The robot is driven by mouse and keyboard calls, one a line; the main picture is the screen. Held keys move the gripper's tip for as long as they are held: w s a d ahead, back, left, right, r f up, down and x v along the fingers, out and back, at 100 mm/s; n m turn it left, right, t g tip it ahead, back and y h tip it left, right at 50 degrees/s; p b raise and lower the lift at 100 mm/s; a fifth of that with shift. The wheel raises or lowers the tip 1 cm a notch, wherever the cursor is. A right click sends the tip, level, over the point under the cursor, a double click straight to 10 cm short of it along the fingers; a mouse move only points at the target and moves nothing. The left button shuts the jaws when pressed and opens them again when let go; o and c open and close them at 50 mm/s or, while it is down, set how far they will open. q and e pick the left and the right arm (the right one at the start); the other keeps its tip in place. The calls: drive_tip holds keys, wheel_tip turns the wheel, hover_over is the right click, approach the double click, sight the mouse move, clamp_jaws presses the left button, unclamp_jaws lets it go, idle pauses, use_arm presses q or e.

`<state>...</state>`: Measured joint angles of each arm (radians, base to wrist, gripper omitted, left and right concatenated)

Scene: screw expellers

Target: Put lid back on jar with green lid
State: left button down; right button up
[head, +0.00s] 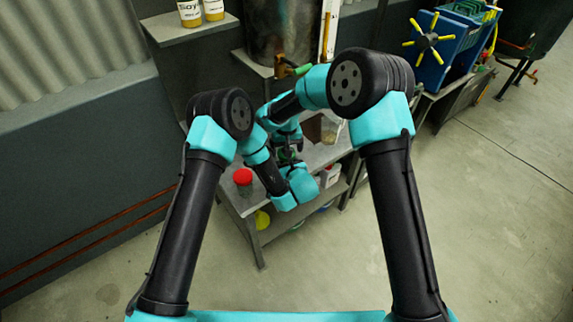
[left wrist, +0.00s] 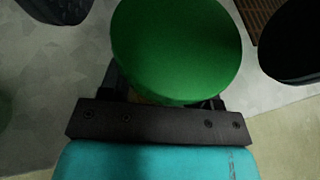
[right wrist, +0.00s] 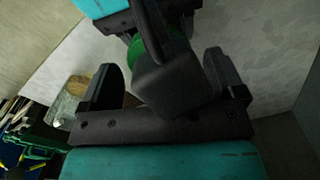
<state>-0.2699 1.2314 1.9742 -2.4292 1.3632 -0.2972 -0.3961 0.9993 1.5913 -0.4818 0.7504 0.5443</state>
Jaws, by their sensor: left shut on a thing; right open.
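A round green lid (left wrist: 178,50) fills the top middle of the left wrist view. My left gripper (head: 290,158) is shut on it, and the lid hides the fingertips. Whether a jar sits under the lid is hidden. In the right wrist view a green edge of it (right wrist: 135,52) shows behind a dark finger of my left gripper. My right gripper (right wrist: 165,85) is open, its fingers either side of that dark finger and apart from each other. A clear glass jar (right wrist: 68,108) stands on the table at left in the right wrist view.
A red-lidded jar (head: 243,177) stands on the grey table (head: 238,200) left of my grippers. A large metal drum (head: 280,30) stands behind.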

drive_tip(key=shift+f, duration=0.7)
drive_tip(key=shift+c, duration=0.4)
drive_tip(key=c, duration=0.8)
drive_tip(key=shift+m, duration=1.6)
drive_tip(key=shift+c, duration=0.3)
drive_tip(key=o, duration=1)
drive_tip(key=shift+r, duration=2.25)
